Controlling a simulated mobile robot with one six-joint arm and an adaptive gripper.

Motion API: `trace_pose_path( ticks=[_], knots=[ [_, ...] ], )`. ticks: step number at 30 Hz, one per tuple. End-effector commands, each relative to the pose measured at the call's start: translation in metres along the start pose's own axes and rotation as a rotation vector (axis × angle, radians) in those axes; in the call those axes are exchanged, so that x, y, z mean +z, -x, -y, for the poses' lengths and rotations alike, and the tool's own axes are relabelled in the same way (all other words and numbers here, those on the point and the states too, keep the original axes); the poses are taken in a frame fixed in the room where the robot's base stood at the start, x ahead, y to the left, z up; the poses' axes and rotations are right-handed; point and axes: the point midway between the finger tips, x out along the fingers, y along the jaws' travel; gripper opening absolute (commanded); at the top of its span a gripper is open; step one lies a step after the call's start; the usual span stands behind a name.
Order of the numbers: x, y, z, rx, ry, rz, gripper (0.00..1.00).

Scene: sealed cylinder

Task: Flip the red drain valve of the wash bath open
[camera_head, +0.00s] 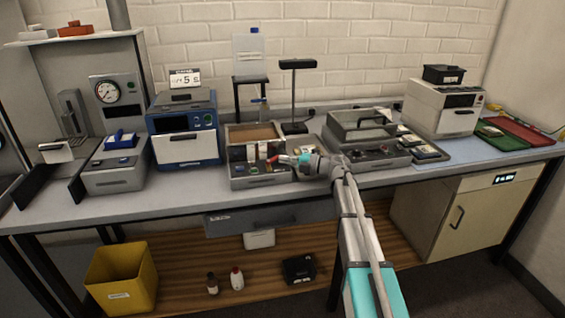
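My gripper (284,160) reaches in from the right over a grey open-topped unit (245,184) at the middle of the bench. A small red part (284,158) shows right at the fingertips. I cannot tell whether it is the drain valve, or whether the fingers touch it. The fingers are too small to show whether they are open or shut. A grey unit with a clear box-like cover (370,124) stands just right of the gripper. I cannot tell for sure which unit is the wash bath. My wrist and arm hide part of the bench between these two units.
A blue-fronted box (187,148) stands left of the open unit, and a black stand (293,95) behind it. A bottle (250,55) sits on a raised stand. A white oven-like box (443,108) and red tray (520,130) are at right. The front bench edge is mostly clear.

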Motion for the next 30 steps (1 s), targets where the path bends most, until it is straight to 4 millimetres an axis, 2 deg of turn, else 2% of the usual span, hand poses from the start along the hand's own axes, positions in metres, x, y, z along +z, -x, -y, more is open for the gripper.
trace_pose_path(
  ticks=[21, 30],
  knots=[
    [0.002, -0.005, 0.000, 0.000, 0.000, -0.003, 0.00],
    [0.002, 0.009, 0.000, 0.000, 0.000, -0.001, 0.00]
  ],
)
